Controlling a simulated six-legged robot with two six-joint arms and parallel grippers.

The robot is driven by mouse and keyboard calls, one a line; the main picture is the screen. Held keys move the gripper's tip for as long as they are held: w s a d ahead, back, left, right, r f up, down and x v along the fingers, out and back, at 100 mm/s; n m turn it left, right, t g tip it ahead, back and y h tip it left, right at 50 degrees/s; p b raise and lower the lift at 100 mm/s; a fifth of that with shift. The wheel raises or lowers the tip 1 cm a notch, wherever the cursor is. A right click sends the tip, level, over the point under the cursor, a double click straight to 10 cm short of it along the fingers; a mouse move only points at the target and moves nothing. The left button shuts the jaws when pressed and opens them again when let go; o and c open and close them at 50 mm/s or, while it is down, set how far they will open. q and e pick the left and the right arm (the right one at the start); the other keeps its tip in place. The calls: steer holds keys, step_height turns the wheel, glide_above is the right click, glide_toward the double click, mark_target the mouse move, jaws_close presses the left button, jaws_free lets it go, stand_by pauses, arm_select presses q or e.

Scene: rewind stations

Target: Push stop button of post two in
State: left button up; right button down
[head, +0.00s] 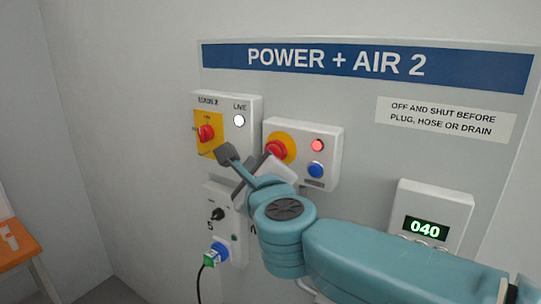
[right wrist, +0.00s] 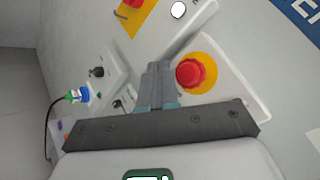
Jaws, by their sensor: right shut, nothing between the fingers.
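The stop button (head: 276,149) is a red mushroom head on a yellow disc, on a white box under the blue "POWER + AIR 2" sign. It also shows in the right wrist view (right wrist: 190,73), just right of my fingers. I cannot tell whether it is pressed in. My right gripper (head: 227,152) is shut and empty. Its grey fingertips appear left of the button in the head view, near the lower edge of the main switch plate. In the right wrist view the fingers (right wrist: 158,70) appear beside the yellow disc; contact is unclear. My left gripper is not in view.
The button's box also has a lit red lamp (head: 317,145) and a blue button (head: 316,171). A red main switch (head: 206,132) on yellow and a white lamp (head: 239,120) are at left. Below are a socket with a blue-green plug (head: 217,252) and, right, a "040" display (head: 425,228).

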steer(key=shift+s+a, duration=0.6)
steer(key=shift+s, duration=0.2)
steer(key=w+d+f+n+g, duration=0.1)
steer(key=f+n, duration=0.2)
steer(key=f, duration=0.5)
steer(key=w+d+f+n+g+h, duration=0.1)
steer(key=w+d+f+n+g, duration=0.1)
steer(key=f, duration=0.6)
steer(key=w+d+f+n+g, duration=0.1)
steer(key=f+n, duration=0.2)
steer(key=f, duration=0.5)
steer(key=s+d+f+n+g, duration=0.2)
steer(key=s+d+f+n, duration=0.1)
steer(key=f, duration=0.7)
steer(key=s+d+f+n+g, duration=0.2)
steer(key=s+f+n, duration=0.1)
steer(key=f, duration=0.6)
steer(key=s+d+f+n+g+y, duration=0.1)
steer(key=s+f+n+g, duration=0.3)
steer(key=s+f, duration=0.5)
steer(key=s+d+f+n+g+y, duration=0.1)
steer(key=s+f+n+g, duration=0.3)
steer(key=s+f, duration=0.5)
steer(key=s+d, duration=0.1)
steer(key=s, duration=0.6)
steer(key=shift+s+d+g, duration=0.2)
steer(key=shift+s+g, duration=0.05)
steer(key=shift+g, duration=0.05)
